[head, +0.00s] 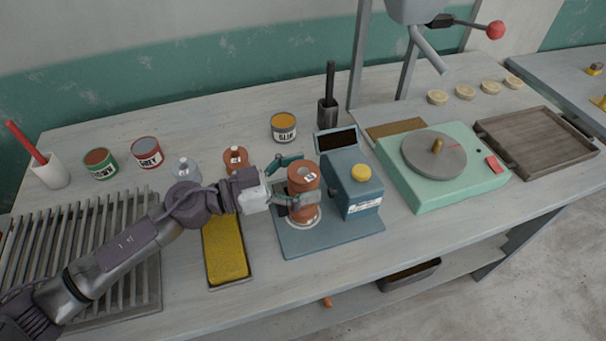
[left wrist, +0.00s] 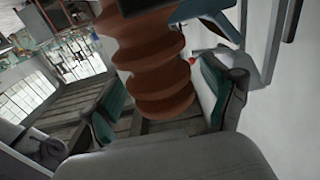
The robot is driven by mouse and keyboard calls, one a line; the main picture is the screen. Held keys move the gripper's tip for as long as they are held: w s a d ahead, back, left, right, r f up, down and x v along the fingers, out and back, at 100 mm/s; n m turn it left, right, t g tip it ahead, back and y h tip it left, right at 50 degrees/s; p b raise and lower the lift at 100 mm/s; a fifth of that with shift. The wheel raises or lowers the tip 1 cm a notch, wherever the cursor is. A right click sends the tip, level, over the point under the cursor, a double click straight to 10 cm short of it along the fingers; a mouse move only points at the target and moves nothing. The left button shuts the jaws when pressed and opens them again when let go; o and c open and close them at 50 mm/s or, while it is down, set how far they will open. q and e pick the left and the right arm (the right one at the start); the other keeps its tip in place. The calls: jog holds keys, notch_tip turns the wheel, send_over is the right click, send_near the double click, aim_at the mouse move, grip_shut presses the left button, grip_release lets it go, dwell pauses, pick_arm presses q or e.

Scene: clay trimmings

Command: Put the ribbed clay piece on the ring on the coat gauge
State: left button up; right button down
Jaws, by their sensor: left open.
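The ribbed clay piece (head: 303,176) is a terracotta-coloured, hollow-topped cylinder with a small white label. It stands upright on the blue-grey coat gauge (head: 293,242), over the pale ring (head: 318,219), which shows only in part at its foot. My left gripper (head: 301,181) is open, its fingers on either side of the piece. In the left wrist view the ribbed side of the piece (left wrist: 152,62) is between the green-padded fingers (left wrist: 162,98), with gaps on both sides. My right gripper is not in view.
A yellow pad in a tray (head: 226,248) lies left of the gauge. Another clay piece (head: 235,158) and a slip tin (head: 284,127) stand behind. A green turntable unit (head: 440,185) is close on the right. A slatted rack (head: 90,255) is under my left arm.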

pick_arm(q)
jog(key=b+v, duration=0.3)
jog(key=v, duration=0.9)
jog(key=shift+r, duration=0.25)
